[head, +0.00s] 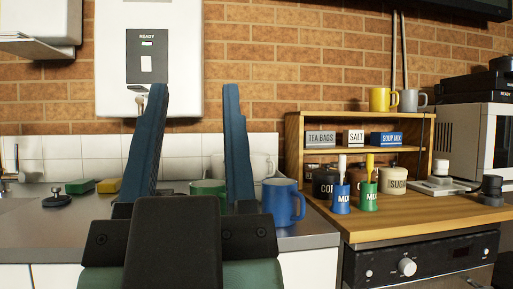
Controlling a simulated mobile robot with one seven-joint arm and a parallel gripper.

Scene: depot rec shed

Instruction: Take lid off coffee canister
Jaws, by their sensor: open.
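The coffee canister (322,187) is a dark, squat container lettered "CO…" at the left end of the wooden counter, in front of the shelf unit. A blue "MIX" cup with a white-handled tool hides the rest of its label and its right side. I cannot clearly make out its lid against the dark top. My gripper (194,92) is open and empty, its two blue fingers pointing up in the foreground. It is left of the canister and well apart from it in the picture.
Close by the canister are the blue cup (341,202), a green "MIX" cup (368,203) with a yellow tool, and a sugar canister (395,184). A wooden shelf unit (292,150) stands behind. A blue mug (278,203) is left. The wooden counter's front (400,221) is clear.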

